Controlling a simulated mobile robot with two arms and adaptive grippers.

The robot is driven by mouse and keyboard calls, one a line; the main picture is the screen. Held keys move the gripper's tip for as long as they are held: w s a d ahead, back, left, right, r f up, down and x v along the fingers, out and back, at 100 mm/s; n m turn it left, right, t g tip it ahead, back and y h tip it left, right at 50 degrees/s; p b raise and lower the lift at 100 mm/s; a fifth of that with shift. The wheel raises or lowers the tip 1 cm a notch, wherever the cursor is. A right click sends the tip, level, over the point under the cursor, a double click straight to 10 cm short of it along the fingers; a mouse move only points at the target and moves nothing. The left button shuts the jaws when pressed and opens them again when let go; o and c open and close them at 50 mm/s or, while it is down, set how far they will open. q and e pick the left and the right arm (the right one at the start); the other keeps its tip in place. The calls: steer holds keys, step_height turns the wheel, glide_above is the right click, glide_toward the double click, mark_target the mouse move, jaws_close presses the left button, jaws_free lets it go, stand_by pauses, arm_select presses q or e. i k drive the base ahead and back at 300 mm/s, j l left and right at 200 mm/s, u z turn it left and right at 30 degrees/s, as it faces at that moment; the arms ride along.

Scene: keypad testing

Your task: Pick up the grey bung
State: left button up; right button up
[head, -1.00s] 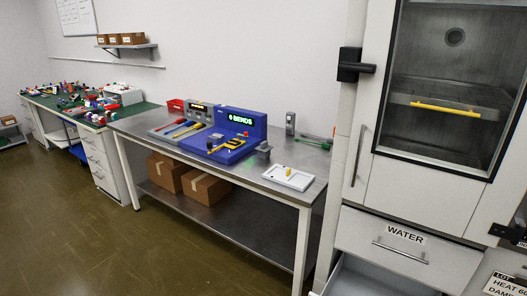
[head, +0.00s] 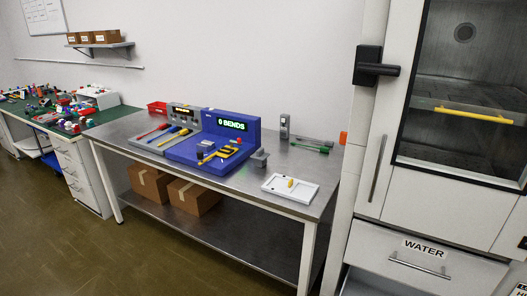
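I cannot make out a grey bung for certain. A small grey block-like piece (head: 260,157) stands at the right end of the blue bend tester (head: 190,152) on the steel table (head: 145,125). A grey upright device (head: 284,127) stands farther back on the table. Both are too small to tell in detail. A white tray (head: 307,198) with a small yellow piece (head: 291,183) in it lies near the table's front right. Neither of my grippers shows in the head view.
Cardboard boxes (head: 194,196) sit on the lower shelf. The floor (head: 60,235) in front is clear.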

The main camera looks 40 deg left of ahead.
mark_target(259, 157)
steer(key=i+j+z, duration=0.3)
steer(key=j, duration=1.1)
steer(key=j+z, duration=0.3)
steer(key=j, duration=1.1)
